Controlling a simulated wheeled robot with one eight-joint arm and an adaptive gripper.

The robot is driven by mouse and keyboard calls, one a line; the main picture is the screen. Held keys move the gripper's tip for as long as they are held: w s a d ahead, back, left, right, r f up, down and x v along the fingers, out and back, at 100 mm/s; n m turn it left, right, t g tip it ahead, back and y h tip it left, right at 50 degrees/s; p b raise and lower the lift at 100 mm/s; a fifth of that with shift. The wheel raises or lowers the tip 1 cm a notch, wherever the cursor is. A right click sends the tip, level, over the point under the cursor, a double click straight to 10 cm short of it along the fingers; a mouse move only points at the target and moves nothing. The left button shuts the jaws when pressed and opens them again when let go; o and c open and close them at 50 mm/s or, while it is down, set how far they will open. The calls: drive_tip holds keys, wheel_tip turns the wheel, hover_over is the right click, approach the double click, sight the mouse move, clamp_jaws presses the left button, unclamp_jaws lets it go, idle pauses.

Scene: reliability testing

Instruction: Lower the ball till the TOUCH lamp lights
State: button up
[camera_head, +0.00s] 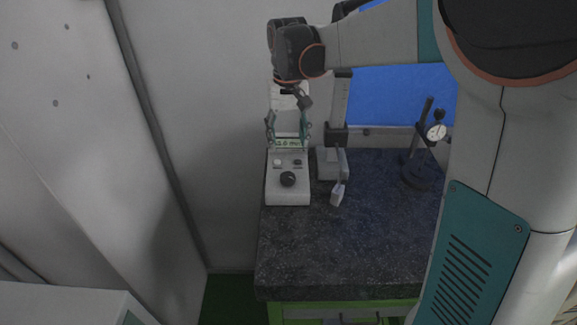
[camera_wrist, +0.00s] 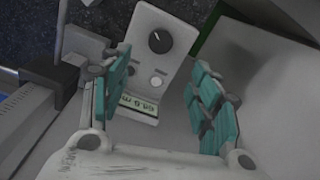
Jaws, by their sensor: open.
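A white instrument box (camera_head: 274,190) stands on the dark stone table with a black knob (camera_head: 288,180), a pale round part (camera_head: 277,162), a dark round part (camera_head: 297,162) and a lit green display (camera_head: 288,143). No label naming the TOUCH lamp is readable, and neither round part is seen glowing. The box also shows in the wrist view (camera_wrist: 180,38), with its knob (camera_wrist: 160,41) and display (camera_wrist: 140,107). My gripper (camera_head: 287,138) is open, its teal fingers apart in front of the display. It shows empty over the box in the wrist view (camera_wrist: 160,65). I cannot make out the ball.
Right of the box is a grey stand (camera_head: 333,167) with a column and dark clamp (camera_head: 336,134); a small pale tag (camera_head: 338,196) is near its base. A dial gauge (camera_head: 437,132) on a dark stand is farther right. The front of the table (camera_head: 330,250) is clear.

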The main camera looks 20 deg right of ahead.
sight(288, 176)
wheel_tip(288, 176, down, 13)
drive_tip(key=m+p, duration=0.3)
drive_tip(key=m, duration=0.9)
drive_tip(key=shift+r, duration=0.1)
drive_tip(key=shift+c, duration=0.2)
drive_tip(key=c, duration=1)
